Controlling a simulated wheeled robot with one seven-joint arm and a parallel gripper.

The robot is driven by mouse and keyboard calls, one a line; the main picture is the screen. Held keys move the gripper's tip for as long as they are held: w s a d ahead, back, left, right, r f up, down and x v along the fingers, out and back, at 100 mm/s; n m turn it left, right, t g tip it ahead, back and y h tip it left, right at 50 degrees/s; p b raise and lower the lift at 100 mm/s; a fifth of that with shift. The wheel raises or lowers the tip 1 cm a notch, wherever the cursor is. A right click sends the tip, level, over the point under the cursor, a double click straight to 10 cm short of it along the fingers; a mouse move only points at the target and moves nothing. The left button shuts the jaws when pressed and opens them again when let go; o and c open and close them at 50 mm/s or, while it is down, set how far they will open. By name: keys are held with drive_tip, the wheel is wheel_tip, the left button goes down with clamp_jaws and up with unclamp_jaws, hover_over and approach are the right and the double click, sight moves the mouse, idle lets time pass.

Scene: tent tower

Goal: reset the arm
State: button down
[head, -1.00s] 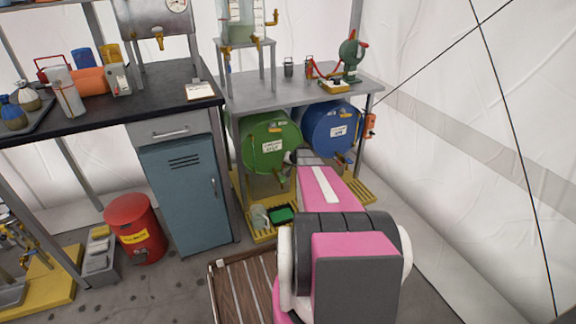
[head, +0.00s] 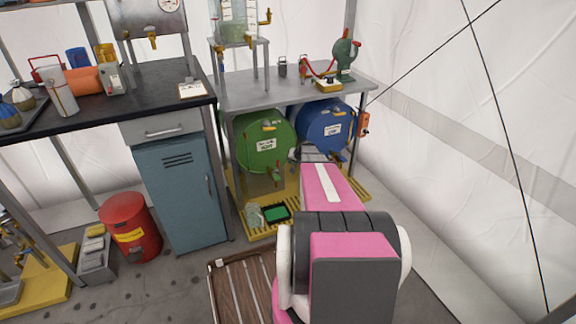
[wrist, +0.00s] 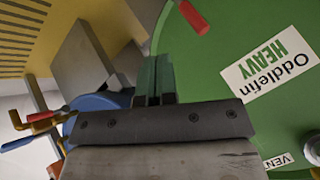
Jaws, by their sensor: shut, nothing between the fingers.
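My gripper (wrist: 153,72) shows in the wrist view with its two fingers together and nothing between them. It points toward the green drum (wrist: 230,45), which has a white label and a red handle. In the head view my pink arm reaches forward, and its grey end lies in front of the gap between the green drum (head: 262,140) and the blue drum (head: 322,125). The fingertips are too small to make out there. I cannot tell whether the gripper touches the drum.
The drums lie under a grey bench (head: 290,93) on a yellow slatted base (head: 262,228). A blue cabinet (head: 178,195) and a red bin (head: 130,226) stand left. Brass taps (wrist: 40,120) show in the wrist view. The right floor is open.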

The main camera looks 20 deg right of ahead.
drive_tip(key=w+r+v, duration=0.1)
drive_tip(key=v, duration=0.5)
drive_tip(key=s+a+r+n+g, duration=0.1)
drive_tip(key=s+a+r+g, duration=0.1)
drive_tip(key=s+a, duration=0.55)
drive_tip(key=s+a+r+n+g, duration=0.2)
drive_tip(key=s+a, duration=0.3)
drive_tip(key=a, duration=0.5)
drive_tip(key=s+a+r+n+g+h, duration=0.1)
drive_tip(key=s+a+r+g, duration=0.1)
drive_tip(key=s+a, duration=0.3)
drive_tip(key=s+a+r+n+g+h, duration=0.1)
drive_tip(key=s+a+r, duration=0.3)
drive_tip(key=s, duration=0.9)
drive_tip(key=shift+s+a+g+h, duration=0.2)
drive_tip(key=shift+a+g+h, duration=0.15)
drive_tip(key=shift+a, duration=0.7)
